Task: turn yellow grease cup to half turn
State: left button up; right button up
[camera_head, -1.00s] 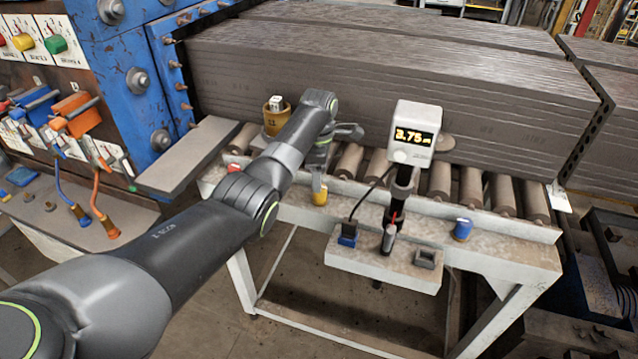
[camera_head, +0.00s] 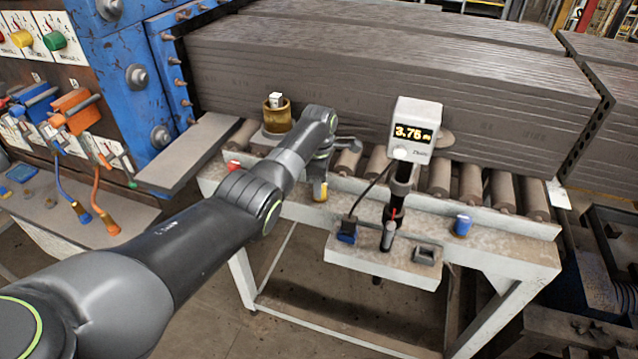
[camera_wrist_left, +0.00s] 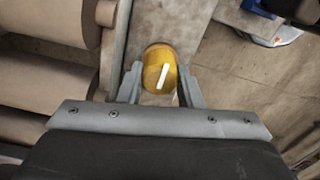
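The yellow grease cup (camera_head: 320,191) sits on the front rail of the roller table, below my left gripper (camera_head: 322,175). In the left wrist view the cup (camera_wrist_left: 160,70) is a rounded yellow knob with a white bar mark, slightly tilted from upright in the picture. The two fingers of my left gripper (camera_wrist_left: 161,84) stand on either side of the cup and appear to touch it. The fingertips are small and partly hidden in the head view. My right gripper is not in view.
A red cup (camera_head: 234,166) and a blue cup (camera_head: 462,226) sit along the same rail. A white display (camera_head: 415,128) reading about 3.75 stands on a post right of my gripper. Stacked grey slabs (camera_head: 380,90) lie behind, on rollers. A brown pot (camera_head: 277,116) stands behind my arm.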

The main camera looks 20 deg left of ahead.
pick_arm(q)
jog(key=shift+c, duration=0.6)
